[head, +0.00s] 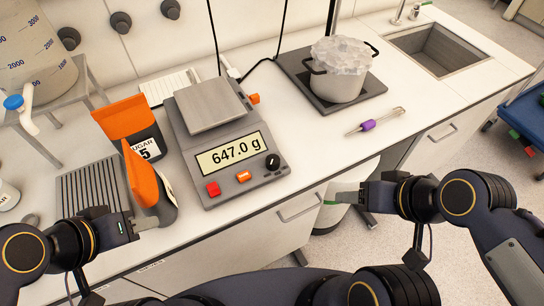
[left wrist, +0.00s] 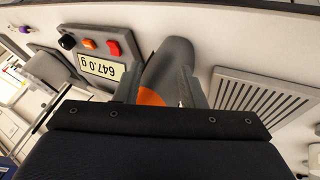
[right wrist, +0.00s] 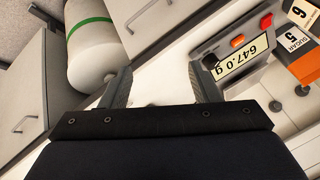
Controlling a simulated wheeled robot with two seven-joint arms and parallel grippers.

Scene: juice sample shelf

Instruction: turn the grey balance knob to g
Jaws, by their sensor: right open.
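The grey balance (head: 213,125) stands on the counter. Its display (head: 232,154) reads 647.0 g. Its knob (head: 272,161) looks black, with a small white mark, right of a red button (head: 213,188) and an orange button (head: 243,176). The knob also shows in the left wrist view (left wrist: 67,41) and right wrist view (right wrist: 209,61). My left gripper (head: 155,221) is at a dark sugar bag with an orange top (head: 141,177); the bag is between its fingers in the left wrist view. My right gripper (head: 328,199) is open and empty, in front of the counter, right of the balance.
Another sugar bag, labelled 5 (head: 124,119), stands left of the balance. A ribbed grey tray (head: 88,190) lies further left. A pot of ice (head: 340,80) sits on a dark plate. A purple-handled tool (head: 368,125) lies near the edge. A white cylinder (right wrist: 90,50) stands below.

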